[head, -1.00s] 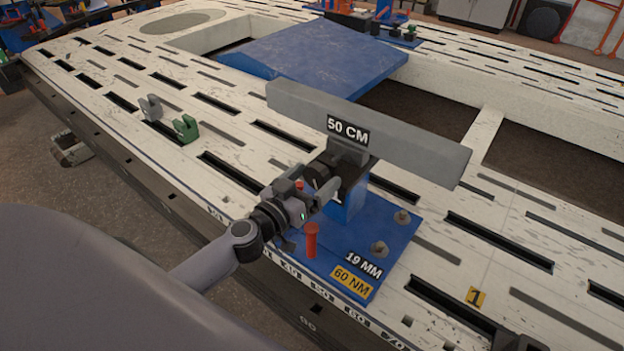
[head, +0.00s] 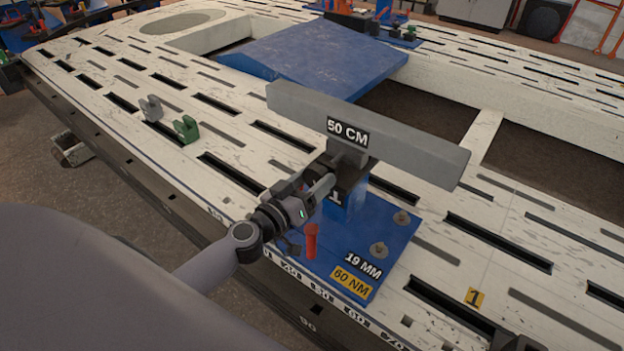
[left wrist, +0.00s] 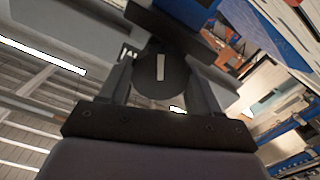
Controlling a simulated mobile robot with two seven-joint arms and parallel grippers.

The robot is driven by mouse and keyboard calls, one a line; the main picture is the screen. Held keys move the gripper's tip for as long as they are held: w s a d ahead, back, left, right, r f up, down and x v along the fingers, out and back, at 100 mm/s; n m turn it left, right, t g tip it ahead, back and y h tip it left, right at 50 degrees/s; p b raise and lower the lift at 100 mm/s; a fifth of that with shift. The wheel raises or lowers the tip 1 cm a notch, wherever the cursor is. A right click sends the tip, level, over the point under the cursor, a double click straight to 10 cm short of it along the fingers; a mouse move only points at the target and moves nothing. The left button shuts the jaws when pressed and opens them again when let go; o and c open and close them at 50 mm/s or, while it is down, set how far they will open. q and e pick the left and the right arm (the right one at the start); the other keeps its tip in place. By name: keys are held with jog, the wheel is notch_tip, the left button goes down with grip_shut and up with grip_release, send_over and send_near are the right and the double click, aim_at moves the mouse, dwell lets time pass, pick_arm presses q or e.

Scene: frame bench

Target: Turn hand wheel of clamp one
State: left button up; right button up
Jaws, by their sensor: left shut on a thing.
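The clamp stands on a blue base plate (head: 400,235) at the bench edge. Its dark clamp head (head: 352,172) sits on a blue post under a grey beam (head: 400,140) marked 50 CM. My left gripper (head: 322,187) reaches the clamp head from the left. In the left wrist view the dark round hand wheel (left wrist: 160,78), with a white stripe, sits between the two fingers, which are shut on it. In the head view my gripper mostly hides the wheel. My right gripper is out of view.
A red upright handle or pin (head: 311,240) stands on the base plate just below my gripper. Bolts (head: 378,249) and labels 19 MM and 60 NM are on the plate. Grey (head: 151,108) and green (head: 186,129) small parts stand farther left on the slotted bench (head: 240,135).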

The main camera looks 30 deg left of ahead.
pick_arm(q)
jog(key=n, duration=0.4)
jog(key=shift+n, duration=0.3)
jog(key=n, duration=0.3)
jog(key=shift+n+p, duration=0.3)
jog(key=n, duration=0.3)
jog(key=shift+n, duration=0.3)
jog(key=n, duration=0.4)
jog(key=shift+n, duration=0.3)
jog(key=n, duration=0.2)
jog(key=shift+n, duration=0.4)
jog(key=n, duration=0.2)
jog(key=shift+n, duration=0.4)
jog(key=n+p, duration=0.1)
jog(key=n, duration=0.5)
jog(key=shift+n+p, duration=0.3)
jog(key=shift+p, duration=0.1)
jog(key=shift+n, duration=0.7)
jog(key=shift+f+n+p, duration=0.1)
jog(key=shift+n+p, duration=0.2)
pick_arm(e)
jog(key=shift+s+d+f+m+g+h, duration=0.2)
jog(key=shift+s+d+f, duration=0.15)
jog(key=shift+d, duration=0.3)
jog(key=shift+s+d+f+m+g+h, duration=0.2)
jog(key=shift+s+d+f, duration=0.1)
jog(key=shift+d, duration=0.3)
